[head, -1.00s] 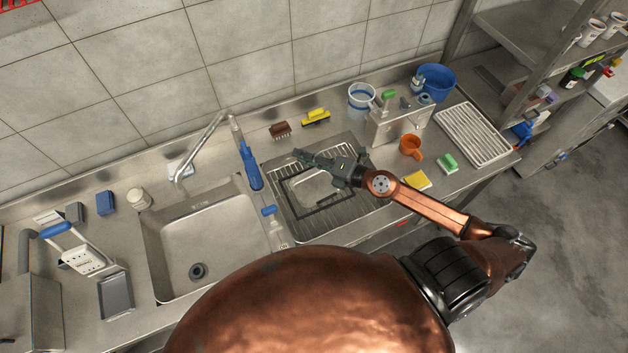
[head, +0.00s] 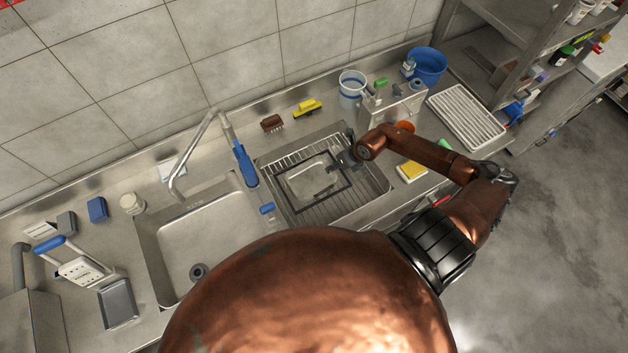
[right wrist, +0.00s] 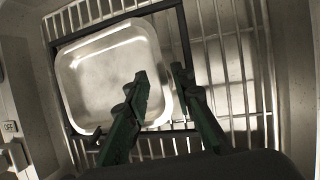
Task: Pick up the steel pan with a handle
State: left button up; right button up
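A shallow, rounded rectangular steel pan (head: 312,177) lies inside a black frame on the wire drainer right of the sink. It also shows in the right wrist view (right wrist: 95,75), at left and centre. I cannot make out a handle on it. My right gripper (head: 336,166) is over the pan's right part in the head view. In the right wrist view its green fingers (right wrist: 161,74) are apart, one over the pan and one just beyond its right rim. Nothing is visibly held between them. I cannot tell whether they touch the pan. My left gripper is not in view.
The sink (head: 205,235) and a blue-handled sprayer (head: 245,165) are to the left. A yellow brush (head: 307,107), a white bucket (head: 352,88) and a steel box (head: 393,108) stand behind. A yellow sponge (head: 411,171) lies right of the drainer, under my right arm.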

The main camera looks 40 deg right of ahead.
jog(key=shift+x, duration=0.85)
jog(key=shift+f, duration=0.1)
grip_shut()
dwell(0.3)
